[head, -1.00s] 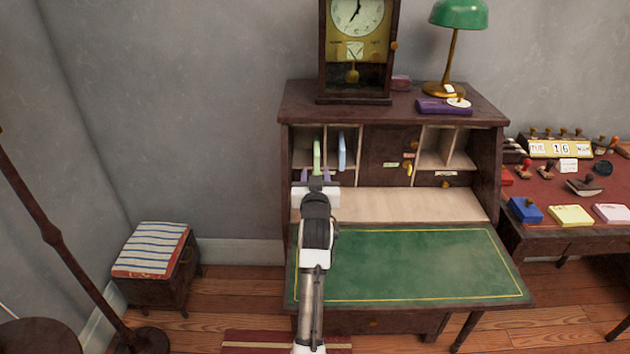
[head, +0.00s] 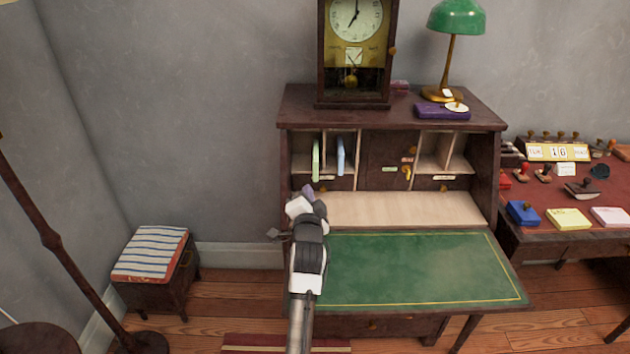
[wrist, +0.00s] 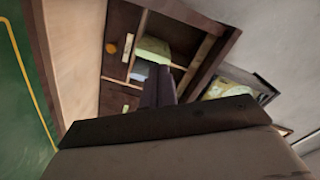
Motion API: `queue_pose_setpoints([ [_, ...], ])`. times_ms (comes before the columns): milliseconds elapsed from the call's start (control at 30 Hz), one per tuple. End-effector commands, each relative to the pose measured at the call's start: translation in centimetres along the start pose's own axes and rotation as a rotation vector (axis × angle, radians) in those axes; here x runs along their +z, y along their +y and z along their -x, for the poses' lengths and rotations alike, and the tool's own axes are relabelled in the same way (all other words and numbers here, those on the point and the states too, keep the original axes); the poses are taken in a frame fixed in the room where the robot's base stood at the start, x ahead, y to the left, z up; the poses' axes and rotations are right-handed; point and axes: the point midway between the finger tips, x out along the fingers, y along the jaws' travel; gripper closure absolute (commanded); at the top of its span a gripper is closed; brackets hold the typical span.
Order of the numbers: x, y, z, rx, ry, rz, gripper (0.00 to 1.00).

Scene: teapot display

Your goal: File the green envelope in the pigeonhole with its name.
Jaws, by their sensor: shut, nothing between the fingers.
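The green envelope (head: 316,158) stands upright on edge in the left pigeonholes of the desk. It also shows in the wrist view (wrist: 153,48), just beyond my fingers. A light blue envelope (head: 340,155) stands to its right. My gripper (head: 307,190) is shut and empty, in front of and below the green envelope. In the wrist view my closed fingers (wrist: 159,86) overlap the envelopes' near side; I cannot tell whether they touch. The pigeonhole labels, such as the one below the left pigeonholes (head: 327,177), are too small to read.
The desk's green writing flap (head: 420,270) is folded down and clear. A clock (head: 355,60), a purple case (head: 441,111) and a green lamp (head: 457,17) stand on top. A small cupboard door (head: 388,150) sits between the pigeonholes. A stamp table (head: 560,190) stands at the right.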

Motion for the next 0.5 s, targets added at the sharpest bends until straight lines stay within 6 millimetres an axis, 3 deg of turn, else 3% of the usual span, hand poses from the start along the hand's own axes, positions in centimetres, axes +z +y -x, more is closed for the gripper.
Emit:
queue_pose_setpoints([
  [200,1.1,0.7,1.7,0.007,-0.007,-0.563,1.00],
  [500,1.3,1.9,3.9,0.011,0.002,-1.317,1.00],
])
